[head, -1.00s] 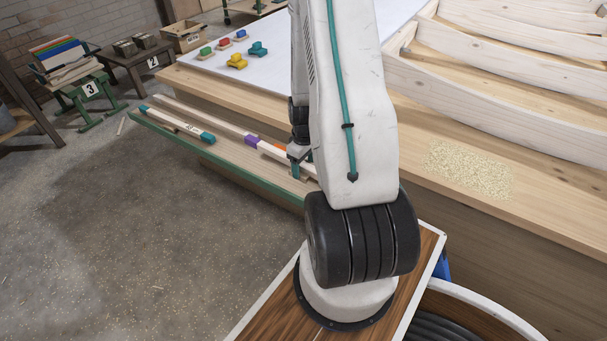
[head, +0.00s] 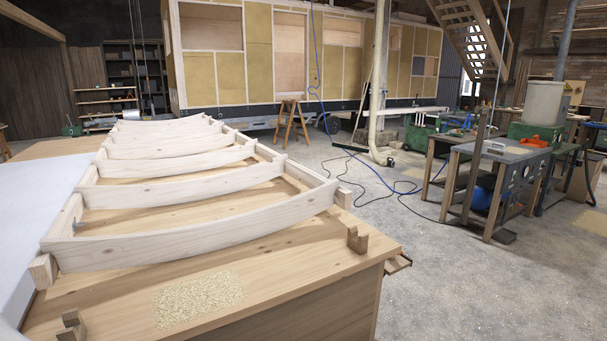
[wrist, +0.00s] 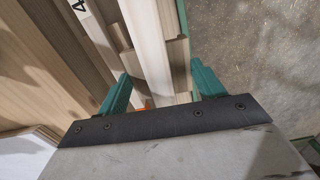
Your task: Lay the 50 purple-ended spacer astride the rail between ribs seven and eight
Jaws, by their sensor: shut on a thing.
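A small orange patch (wrist: 149,103) shows by the left finger. In the head view several pale curved ribs (head: 200,233) cross the bench, joined by side rails (head: 311,175). I cannot tell which ribs are seven and eight. My gripper is out of the head view.
The wooden bench (head: 290,270) has a patch of sawdust (head: 198,300) and notched blocks (head: 357,239) near its front. More wood lies beside the bar in the wrist view. A machine table (head: 500,155) and hoses (head: 400,185) stand right; the floor (head: 470,290) in front is clear.

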